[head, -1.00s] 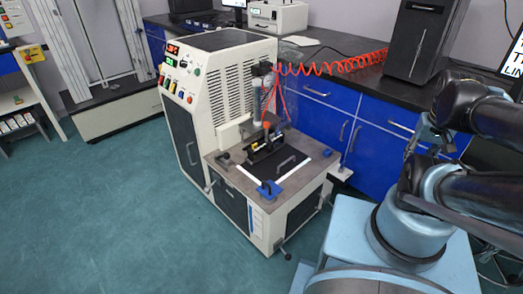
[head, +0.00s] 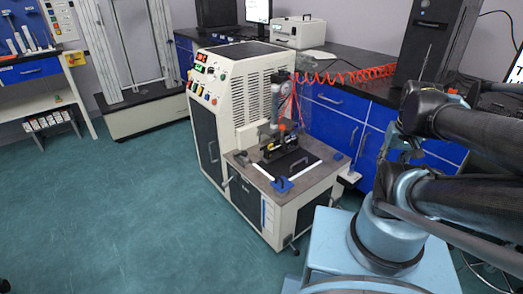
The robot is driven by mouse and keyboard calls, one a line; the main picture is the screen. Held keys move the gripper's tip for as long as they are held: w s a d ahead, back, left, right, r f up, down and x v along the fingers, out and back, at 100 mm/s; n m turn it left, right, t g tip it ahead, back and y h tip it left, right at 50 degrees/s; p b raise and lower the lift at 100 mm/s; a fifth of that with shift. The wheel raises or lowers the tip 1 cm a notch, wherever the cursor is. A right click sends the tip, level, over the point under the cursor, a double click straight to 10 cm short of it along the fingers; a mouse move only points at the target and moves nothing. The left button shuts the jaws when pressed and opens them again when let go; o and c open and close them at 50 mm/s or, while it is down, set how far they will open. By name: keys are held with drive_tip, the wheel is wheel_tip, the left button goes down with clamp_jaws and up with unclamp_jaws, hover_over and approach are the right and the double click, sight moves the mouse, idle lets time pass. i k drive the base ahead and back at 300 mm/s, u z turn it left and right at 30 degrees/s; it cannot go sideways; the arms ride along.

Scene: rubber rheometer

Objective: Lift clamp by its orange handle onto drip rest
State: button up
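The rheometer (head: 240,85) is a cream cabinet with a low grey work deck in front. A dark clamp fixture (head: 284,146) sits on the deck, with a small orange part (head: 282,127) at its top that may be the handle. A black bar-like handle (head: 299,163) is in front of it. Blue pieces lie at the deck's front corner (head: 283,185) and right edge (head: 338,156). I cannot tell which thing is the drip rest. What seems to be my gripper (head: 399,148) is by my folded arm at the right, well away from the deck; its fingers are unclear.
A red coiled hose (head: 350,76) runs from the rheometer toward the dark counter (head: 335,55) over blue cabinets (head: 333,120). A black tower (head: 432,40) stands on the counter. Open green floor (head: 140,220) lies left of the rheometer. A tall frame machine (head: 130,60) stands at the back left.

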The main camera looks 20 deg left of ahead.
sight(277, 146)
drive_tip(key=u, duration=2.15)
drive_tip(key=k, duration=0.75)
drive_tip(key=z, duration=0.95)
drive_tip(key=i, duration=1)
drive_tip(key=z, duration=0.05)
